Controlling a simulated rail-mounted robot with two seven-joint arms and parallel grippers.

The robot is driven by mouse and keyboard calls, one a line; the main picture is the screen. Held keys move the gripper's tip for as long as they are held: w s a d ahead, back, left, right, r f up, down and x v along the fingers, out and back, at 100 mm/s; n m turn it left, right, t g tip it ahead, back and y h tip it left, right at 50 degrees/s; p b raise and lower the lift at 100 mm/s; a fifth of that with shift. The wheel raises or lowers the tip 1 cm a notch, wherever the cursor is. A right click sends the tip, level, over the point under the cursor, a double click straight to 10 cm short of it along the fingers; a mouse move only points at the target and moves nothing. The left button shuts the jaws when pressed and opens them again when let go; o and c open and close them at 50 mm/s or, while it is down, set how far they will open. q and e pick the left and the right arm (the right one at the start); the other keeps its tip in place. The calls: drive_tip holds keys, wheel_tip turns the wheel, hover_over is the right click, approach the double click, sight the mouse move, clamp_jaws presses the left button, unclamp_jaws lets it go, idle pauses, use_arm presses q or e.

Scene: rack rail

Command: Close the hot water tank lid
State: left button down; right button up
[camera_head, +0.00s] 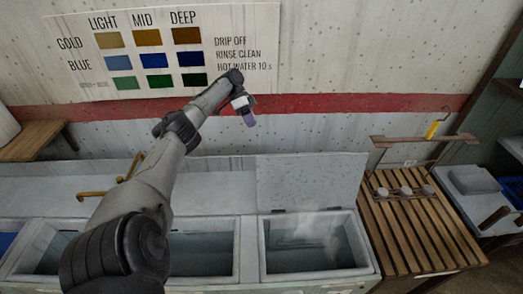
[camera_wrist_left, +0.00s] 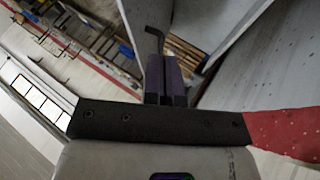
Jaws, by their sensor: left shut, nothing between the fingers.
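The hot water tank (camera_head: 264,246) is the right-hand basin of the counter, with pale steam over its water. Its grey lid (camera_head: 310,182) is open and stands upright at the tank's back edge. My left gripper (camera_head: 250,119) is up in front of the wall, above and to the left of the lid, and apart from it. Its purple fingers are shut together with nothing between them, as the left wrist view (camera_wrist_left: 163,78) also shows. My right gripper is in neither view.
A slatted wooden table (camera_head: 415,235) with a rack stands right of the tank. Brass taps (camera_head: 92,196) are left, behind my left arm. A colour chart (camera_head: 165,50) hangs on the wall. The space above the hot tank is clear.

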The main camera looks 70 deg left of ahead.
use_arm(q)
drive_tip(key=m+p, duration=0.1)
drive_tip(key=p, duration=0.4)
approach(270, 165)
drive_tip(key=f, duration=0.1)
drive_tip(key=w+d+f, duration=0.1)
drive_tip(key=f, duration=0.2)
drive_tip(key=shift+w+d, duration=0.15)
drive_tip(key=shift+d, duration=0.1)
idle(0.4)
